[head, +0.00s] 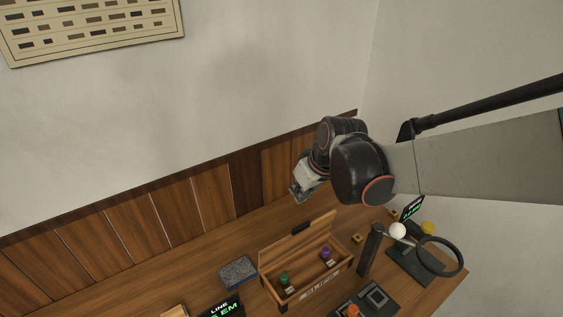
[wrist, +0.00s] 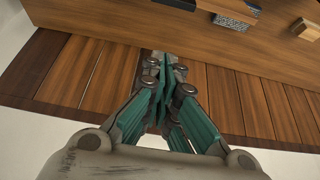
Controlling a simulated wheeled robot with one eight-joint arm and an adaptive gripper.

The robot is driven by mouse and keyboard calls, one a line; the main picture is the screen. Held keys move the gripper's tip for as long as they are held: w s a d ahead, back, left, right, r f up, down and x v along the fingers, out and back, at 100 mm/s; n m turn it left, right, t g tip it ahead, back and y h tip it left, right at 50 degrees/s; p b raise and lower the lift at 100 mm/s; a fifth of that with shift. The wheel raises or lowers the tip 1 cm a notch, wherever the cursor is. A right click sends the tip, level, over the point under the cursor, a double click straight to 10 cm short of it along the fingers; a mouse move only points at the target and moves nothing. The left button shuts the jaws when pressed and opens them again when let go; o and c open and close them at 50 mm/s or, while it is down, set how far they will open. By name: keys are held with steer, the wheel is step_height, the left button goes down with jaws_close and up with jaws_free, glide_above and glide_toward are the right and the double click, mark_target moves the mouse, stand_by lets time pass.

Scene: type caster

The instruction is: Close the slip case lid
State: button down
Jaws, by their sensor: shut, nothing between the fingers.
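The slip case (head: 318,288) is an open wooden box on the table in the head view. Its lid (head: 298,247) stands raised along the back side, with a dark piece on its top edge. A green-topped item (head: 283,279) and a purple-topped item (head: 325,254) sit inside. My gripper (head: 296,192) is above and behind the case, near the wall, apart from the lid. In the wrist view my gripper (wrist: 165,65) has its teal fingers together and empty. Part of the case or another item shows at the top edge there, too cropped to tell.
A dark grey block (head: 237,272) lies left of the case. A dark post (head: 370,250), a white ball (head: 397,230) and a black ring (head: 462,258) stand to the right. Dark trays and a sign (head: 226,308) are at the front. Wood panelling (head: 185,207) lines the wall behind.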

steer(key=b+x, duration=0.3)
steer(key=x, duration=0.7)
steer(key=s+d, duration=0.2)
steer(key=s, duration=0.1)
steer(key=shift+s+d+f, duration=0.1)
steer(key=shift+s+f, duration=0.1)
steer(key=shift+f, duration=0.05)
steer(key=shift+d, duration=0.1)
steer(key=s+d+f+t+y+b, duration=0.1)
steer(key=s+d+f+t+b, duration=0.1)
steer(key=s+d+f+b, duration=0.2)
steer(key=s+d+f+t+y+b, duration=0.1)
steer(key=s+d+f+b, duration=0.4)
steer(key=s+f+b, duration=0.2)
steer(key=shift+s+t+y+b, duration=0.3)
steer(key=shift+s+t+b, duration=0.1)
steer(key=shift+s+b, duration=0.95)
